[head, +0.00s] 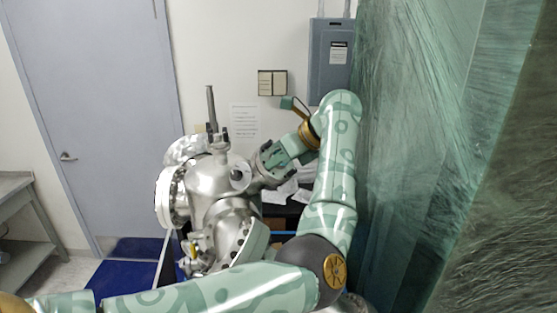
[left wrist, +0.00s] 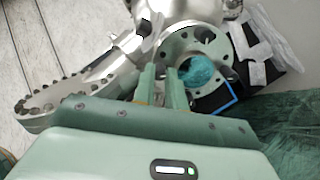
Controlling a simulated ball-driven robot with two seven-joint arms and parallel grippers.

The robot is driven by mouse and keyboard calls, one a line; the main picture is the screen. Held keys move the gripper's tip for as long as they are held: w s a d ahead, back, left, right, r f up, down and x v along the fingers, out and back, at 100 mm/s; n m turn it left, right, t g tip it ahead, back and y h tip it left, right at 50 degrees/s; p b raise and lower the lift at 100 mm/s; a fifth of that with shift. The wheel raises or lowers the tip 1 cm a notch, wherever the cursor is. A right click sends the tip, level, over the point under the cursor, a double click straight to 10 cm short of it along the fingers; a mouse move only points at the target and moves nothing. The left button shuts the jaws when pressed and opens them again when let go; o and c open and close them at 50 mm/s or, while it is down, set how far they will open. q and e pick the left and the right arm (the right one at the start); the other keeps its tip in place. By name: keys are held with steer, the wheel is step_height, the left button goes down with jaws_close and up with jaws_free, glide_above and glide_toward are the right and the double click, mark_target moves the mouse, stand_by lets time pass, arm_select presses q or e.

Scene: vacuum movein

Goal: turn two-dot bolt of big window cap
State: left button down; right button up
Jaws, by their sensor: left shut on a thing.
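My left gripper (head: 272,156) is at the right side of the steel chamber (head: 208,180), by a round flange (head: 258,176). In the left wrist view its fingers (left wrist: 161,70) are close together at the near edge of that holed flange (left wrist: 207,43), which has a blue-teal patch at its opening. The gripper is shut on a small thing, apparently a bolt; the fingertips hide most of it. I cannot make out dot marks. A larger flange ringed with bolts (left wrist: 48,106) lies left of the fingers. My right gripper is not in view.
A green film-wrapped wall (head: 430,150) stands close at the right of my arm. A grey electrical box (head: 331,65) hangs on the back wall. A door (head: 90,110) and a bench (head: 20,225) are at the left. Papers (left wrist: 250,50) lie beyond the flange.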

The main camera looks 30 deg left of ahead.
arm_select(q)
steer(key=c, duration=1.4)
jaws_free()
steer(key=shift+s, duration=0.1)
steer(key=shift+c, duration=0.2)
steer(key=shift+s+r, duration=0.1)
steer(key=shift+r, duration=0.15)
